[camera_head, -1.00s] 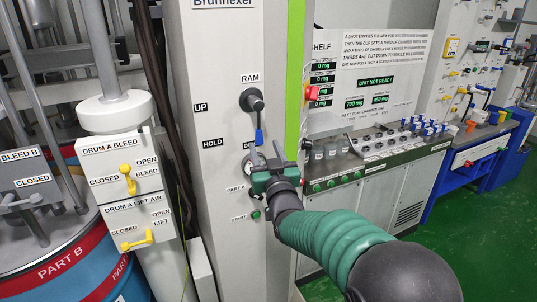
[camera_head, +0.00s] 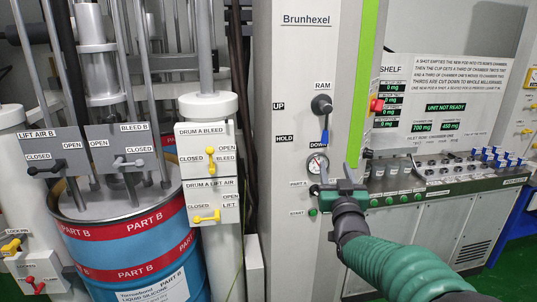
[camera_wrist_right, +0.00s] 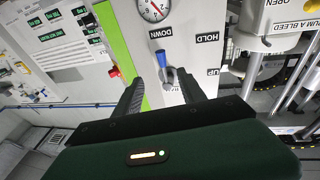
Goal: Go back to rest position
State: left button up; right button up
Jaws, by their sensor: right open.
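My right gripper (camera_head: 336,174) is open and empty, in front of the Brunhexel panel just below the RAM lever. The RAM lever has a dark round hub (camera_head: 321,105) and a blue handle (camera_head: 325,136) that hangs down to the DOWN label. In the right wrist view the blue handle (camera_wrist_right: 161,58) shows beyond and between the two dark fingers (camera_wrist_right: 160,92), with no visible contact. A round gauge (camera_head: 318,163) sits beside the gripper, partly behind it. My left gripper is not in view.
Yellow drum A valve handles (camera_head: 211,160) are on the column to the left. On the right, a control bench (camera_head: 440,205) stands under a UNIT NOT READY display (camera_head: 446,107). Green floor shows at the far right.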

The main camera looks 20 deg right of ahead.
jog(key=s+a+f+n+g+y+p, duration=0.1)
jog(key=s+a+f+g+y, duration=0.25)
jog(key=a+f, duration=0.5)
jog(key=s+a+f+n+g+y+p, duration=0.2)
jog(key=s+a+f+g+y, duration=0.25)
jog(key=f, duration=0.75)
jog(key=s+a+f+g, duration=0.4)
jog(key=s+a+f, duration=0.1)
jog(key=s, duration=0.4)
jog(key=s+a+f+n+g, duration=0.1)
jog(key=s+a+f+g, duration=0.3)
jog(key=s, duration=0.6)
notch_tip(320, 180, down, 2)
jog(key=shift+a+f+n+p, duration=0.1)
jog(key=shift+a+n+p, duration=0.25)
jog(key=shift+a, duration=0.3)
